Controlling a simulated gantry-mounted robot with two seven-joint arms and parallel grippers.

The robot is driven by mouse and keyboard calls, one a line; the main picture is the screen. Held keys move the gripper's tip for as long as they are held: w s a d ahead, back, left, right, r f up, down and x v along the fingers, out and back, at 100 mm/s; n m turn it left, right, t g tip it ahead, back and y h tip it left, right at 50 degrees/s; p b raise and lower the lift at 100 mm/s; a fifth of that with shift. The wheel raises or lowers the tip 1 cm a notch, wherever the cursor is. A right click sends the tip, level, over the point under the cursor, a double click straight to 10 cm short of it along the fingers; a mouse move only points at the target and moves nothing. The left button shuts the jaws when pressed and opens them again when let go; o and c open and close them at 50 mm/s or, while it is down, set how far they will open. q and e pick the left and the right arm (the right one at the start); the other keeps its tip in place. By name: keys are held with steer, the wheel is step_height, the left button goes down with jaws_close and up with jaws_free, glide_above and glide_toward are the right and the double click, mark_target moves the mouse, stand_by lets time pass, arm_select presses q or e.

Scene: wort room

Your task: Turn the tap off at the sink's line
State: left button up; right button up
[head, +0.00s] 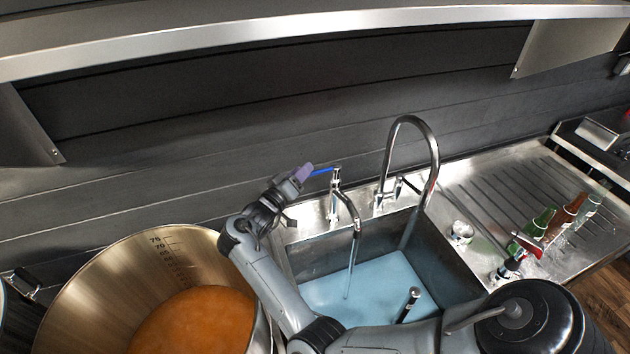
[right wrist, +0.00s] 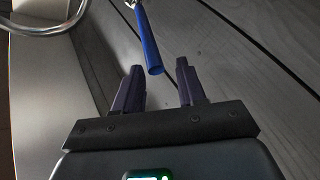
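A small chrome tap (head: 335,200) stands on the sink's back rim, with a thin stream of water (head: 350,270) falling from its spout. Its blue lever (head: 321,171) points left from the top of the tap; it also shows in the right wrist view (right wrist: 150,42). My right gripper (head: 306,172) is at the free end of the lever. In the right wrist view its two dark purple fingers (right wrist: 159,70) are apart, with the lever's end between their tips and visible gaps on both sides. My left gripper is not in view.
The steel sink (head: 455,270) holds bluish water and a short upright pipe (head: 409,303). A tall gooseneck faucet (head: 432,150) stands right of the tap. A large kettle (head: 85,290) of orange liquid is at left.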

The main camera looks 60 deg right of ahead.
mark_target(322, 171)
steer(key=shift+s+d+f+n+g, duration=0.15)
steer(key=shift+s+d+f+g, duration=0.2)
steer(key=shift+d, duration=0.35)
steer(key=shift+s+d+f+n+g, duration=0.15)
steer(key=shift+s+d+g, duration=0.3)
steer(key=shift+d, duration=0.3)
steer(key=shift+s+d+f+n+g, duration=0.1)
steer(key=shift+s+d+f+g, duration=0.25)
steer(key=shift+d, duration=0.35)
steer(key=shift+r, duration=0.1)
jaws_close()
steer(key=shift+p, duration=0.3)
